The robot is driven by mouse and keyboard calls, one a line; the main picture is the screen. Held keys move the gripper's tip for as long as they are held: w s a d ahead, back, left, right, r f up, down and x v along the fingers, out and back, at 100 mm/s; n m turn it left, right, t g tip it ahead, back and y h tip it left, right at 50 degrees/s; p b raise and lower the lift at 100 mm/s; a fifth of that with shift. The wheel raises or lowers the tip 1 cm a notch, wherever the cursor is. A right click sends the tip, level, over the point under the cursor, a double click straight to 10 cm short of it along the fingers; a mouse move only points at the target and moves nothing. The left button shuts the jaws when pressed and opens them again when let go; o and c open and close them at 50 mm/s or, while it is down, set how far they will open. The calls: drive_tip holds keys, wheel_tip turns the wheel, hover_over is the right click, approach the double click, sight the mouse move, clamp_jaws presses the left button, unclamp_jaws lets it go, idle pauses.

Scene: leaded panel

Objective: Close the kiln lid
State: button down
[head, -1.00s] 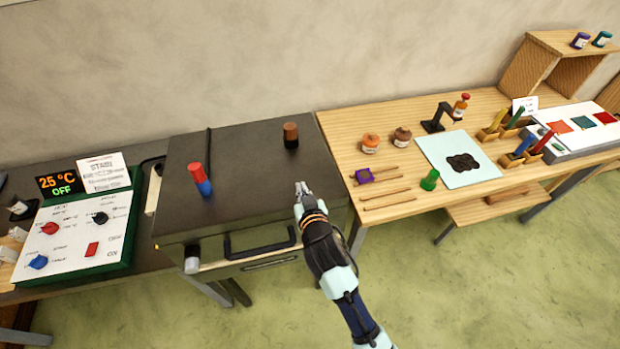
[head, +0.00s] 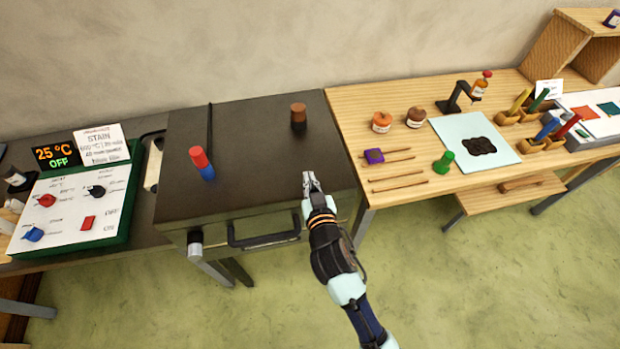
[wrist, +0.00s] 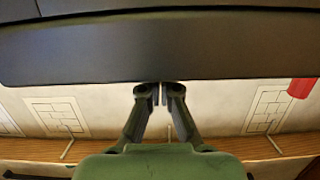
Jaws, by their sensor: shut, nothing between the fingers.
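The kiln (head: 180,215) is a dark box at left centre in the head view. Its lid (head: 250,150) lies flat on top, and I see no clear gap along the front. A dark bar handle (head: 263,240) is on the front face. My gripper (head: 311,180) is shut and empty, its tips over the right front part of the lid in the picture. I cannot tell whether they touch it. In the wrist view the closed fingers (wrist: 160,92) meet the outline of a broad dark slab (wrist: 160,50), which I cannot identify for sure.
A control panel (head: 75,205) reading 25 °C OFF is at left. A wooden bench (head: 355,105) with jars and tools is at right. Open floor lies in front.

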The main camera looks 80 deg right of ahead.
drive_tip(key=r+p, duration=0.5)
drive_tip(key=shift+a, duration=0.2)
drive_tip(key=b+v, duration=0.1)
drive_tip(key=v, duration=0.8)
drive_tip(key=shift+s+a+b, duration=0.2)
drive_tip(key=shift+s+b, duration=0.05)
drive_tip(key=shift+b, duration=0.1)
drive_tip(key=shift+w+f, duration=0.1)
drive_tip(key=w+a+r+n+t+y, duration=0.2)
drive_tip(key=w+a+n+t+y, duration=0.15)
drive_tip(key=w+a, duration=0.35)
drive_tip(key=w+a+r+n+t+y, duration=0.2)
drive_tip(key=w+a+n+y, duration=0.15)
drive_tip(key=w+a, duration=0.4)
drive_tip(key=w+a+r+n+y, duration=0.2)
drive_tip(key=a+n+y, duration=0.15)
drive_tip(key=a, duration=0.55)
drive_tip(key=w+a+r+n+y, duration=0.2)
drive_tip(key=a+n+y, duration=0.15)
drive_tip(key=a, duration=0.65)
wheel_tip(320, 180, up, 20)
drive_tip(key=d+m+p, duration=0.1)
drive_tip(key=p, duration=1.9)
drive_tip(key=shift+s+d+t+p, duration=0.15)
drive_tip(key=shift+d+t+p, duration=0.1)
drive_tip(key=shift+t+p, duration=0.1)
